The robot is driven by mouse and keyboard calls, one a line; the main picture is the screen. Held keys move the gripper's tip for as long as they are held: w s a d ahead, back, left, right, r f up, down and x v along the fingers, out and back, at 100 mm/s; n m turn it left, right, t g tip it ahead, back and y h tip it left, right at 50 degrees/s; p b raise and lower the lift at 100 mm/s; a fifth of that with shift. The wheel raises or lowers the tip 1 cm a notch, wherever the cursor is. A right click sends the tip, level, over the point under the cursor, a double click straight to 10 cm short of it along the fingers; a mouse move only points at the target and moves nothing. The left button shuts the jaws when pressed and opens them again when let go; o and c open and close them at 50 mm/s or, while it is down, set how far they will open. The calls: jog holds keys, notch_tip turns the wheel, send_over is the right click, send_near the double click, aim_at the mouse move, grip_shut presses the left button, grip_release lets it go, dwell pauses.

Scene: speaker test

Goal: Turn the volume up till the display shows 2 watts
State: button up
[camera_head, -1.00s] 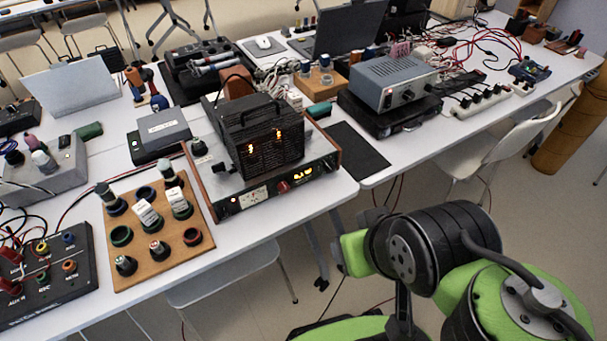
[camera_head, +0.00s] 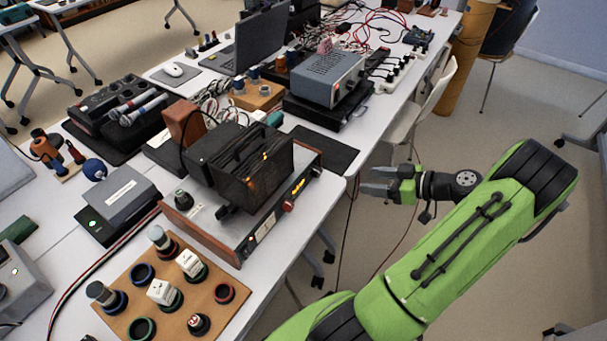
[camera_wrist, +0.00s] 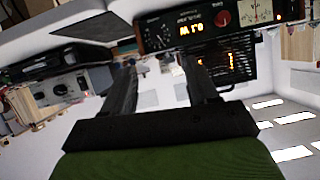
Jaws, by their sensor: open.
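The amplifier (camera_head: 262,236) with wooden sides stands on the table left of my gripper in the head view, a black grilled unit (camera_head: 245,172) on top. Its front panel has a red knob (camera_head: 289,206) and an orange lit display (camera_head: 297,187). In the wrist view, which is upside down, the display (camera_wrist: 190,28) seems to read 0.1 W. The red knob (camera_wrist: 222,18) and a needle meter (camera_wrist: 261,10) show beside it. My gripper (camera_head: 367,180) is open and empty, off the table's front edge and apart from the panel. Its fingers (camera_wrist: 159,63) point toward the equipment.
A wooden board (camera_head: 178,297) with several knobs lies at the front left. A grey power supply (camera_head: 328,76) on a black box stands behind, near a dark mat (camera_head: 323,150). A white chair (camera_head: 425,108) is behind my gripper. Open floor lies in front of the table.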

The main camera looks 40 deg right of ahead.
jog(key=b, duration=0.3)
send_near(320, 174)
jog(key=shift+t, duration=0.3)
jog(key=x, duration=0.8)
jog(key=shift+s+f, duration=0.15)
jog(key=shift+f, duration=0.1)
jog(key=shift+c, duration=0.3)
jog(key=c, duration=1)
